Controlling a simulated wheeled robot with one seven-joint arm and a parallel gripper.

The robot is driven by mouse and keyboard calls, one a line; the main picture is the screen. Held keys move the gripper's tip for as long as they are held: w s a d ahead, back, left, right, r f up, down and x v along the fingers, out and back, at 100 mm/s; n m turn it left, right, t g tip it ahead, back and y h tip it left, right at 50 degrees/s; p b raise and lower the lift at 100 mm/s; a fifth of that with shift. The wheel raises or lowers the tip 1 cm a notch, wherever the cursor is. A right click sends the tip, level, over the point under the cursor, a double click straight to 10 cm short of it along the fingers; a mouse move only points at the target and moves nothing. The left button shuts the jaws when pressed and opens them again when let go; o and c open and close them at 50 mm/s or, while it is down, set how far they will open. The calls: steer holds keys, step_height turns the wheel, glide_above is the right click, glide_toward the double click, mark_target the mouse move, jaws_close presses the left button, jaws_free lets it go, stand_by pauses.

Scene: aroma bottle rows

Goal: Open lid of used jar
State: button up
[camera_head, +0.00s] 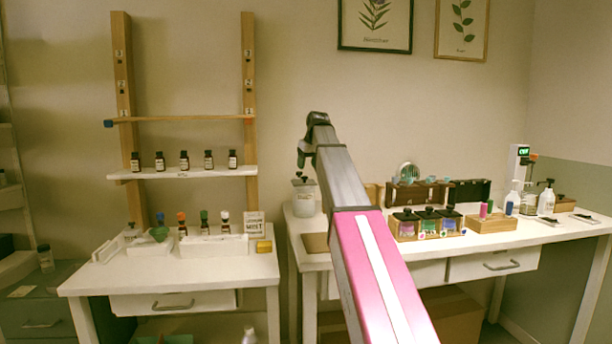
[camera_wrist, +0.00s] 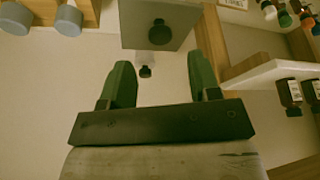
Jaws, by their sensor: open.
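A whitish jar (camera_head: 305,204) with a grey lid and a dark knob stands at the left end of the right-hand table in the head view. My gripper (camera_head: 301,162) hangs close above it there, and its fingers are hard to make out. In the wrist view, which is upside down, my gripper (camera_wrist: 161,76) shows two green fingers spread wide with nothing held between them. A grey flat piece with a dark round knob (camera_wrist: 160,33) lies beyond the fingertips and looks like the jar's lid. A smaller dark knob shows just below it, between the fingers; I cannot tell what it belongs to.
A wooden rack with lidded coloured jars (camera_head: 428,223) and a wooden tray (camera_head: 491,222) stand to the right on the same table. A wall shelf (camera_head: 185,173) with several dark bottles is to the left, above a table with a white bottle rack (camera_head: 213,246).

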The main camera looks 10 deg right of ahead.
mark_target(305, 177)
steer(key=shift+x, duration=2.6)
